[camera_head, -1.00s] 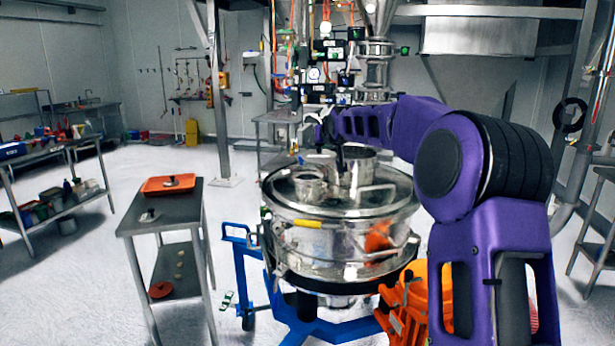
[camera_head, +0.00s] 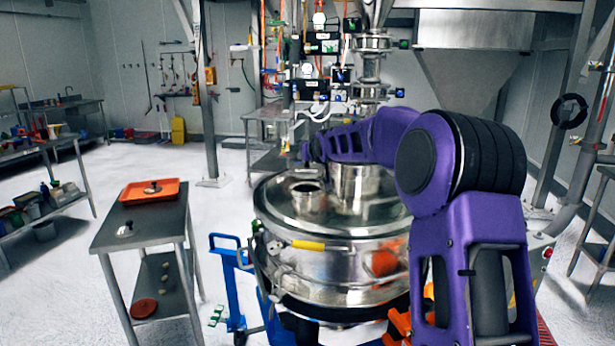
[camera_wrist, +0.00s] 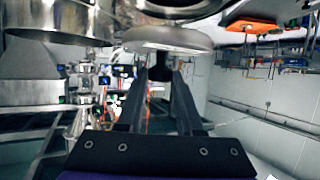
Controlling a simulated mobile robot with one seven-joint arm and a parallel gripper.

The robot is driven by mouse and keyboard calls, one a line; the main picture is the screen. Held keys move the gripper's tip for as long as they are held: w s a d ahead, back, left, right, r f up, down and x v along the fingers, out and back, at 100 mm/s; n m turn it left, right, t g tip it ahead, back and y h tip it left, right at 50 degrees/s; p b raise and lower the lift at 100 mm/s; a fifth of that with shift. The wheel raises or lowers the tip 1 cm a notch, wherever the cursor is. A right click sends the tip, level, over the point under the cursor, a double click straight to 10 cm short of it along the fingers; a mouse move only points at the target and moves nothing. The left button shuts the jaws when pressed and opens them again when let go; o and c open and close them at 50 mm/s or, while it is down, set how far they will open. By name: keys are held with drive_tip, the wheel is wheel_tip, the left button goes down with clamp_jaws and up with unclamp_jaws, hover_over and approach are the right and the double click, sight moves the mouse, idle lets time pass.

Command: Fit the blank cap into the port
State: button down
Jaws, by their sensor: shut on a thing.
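In the wrist view, my gripper (camera_wrist: 160,76) is shut on the dark knob of the blank cap (camera_wrist: 168,42), a round pale metal disc. The cap lies just beyond the fingertips, with steel round edges close to it at the top of the picture. In the head view, the steel sifter (camera_head: 335,262) carries a short open port (camera_head: 308,197) on its lid and a wider cylinder (camera_head: 362,190) beside it. My forearm reaches over the lid's far side. My fingers and the held cap cannot be made out there.
At left, a steel side table (camera_head: 175,225) holds an orange tray (camera_head: 133,195) with a knobbed piece in it. A small metal piece (camera_head: 125,230) lies near it.

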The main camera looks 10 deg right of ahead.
sight(310, 171)
drive_tip(key=shift+f, duration=2.4)
drive_tip(key=c, duration=0.6)
unclamp_jaws()
drive_tip(key=shift+o, duration=0.2)
drive_tip(key=a+v, duration=0.1)
drive_tip(key=v, duration=1.1)
drive_tip(key=shift+d, duration=0.45)
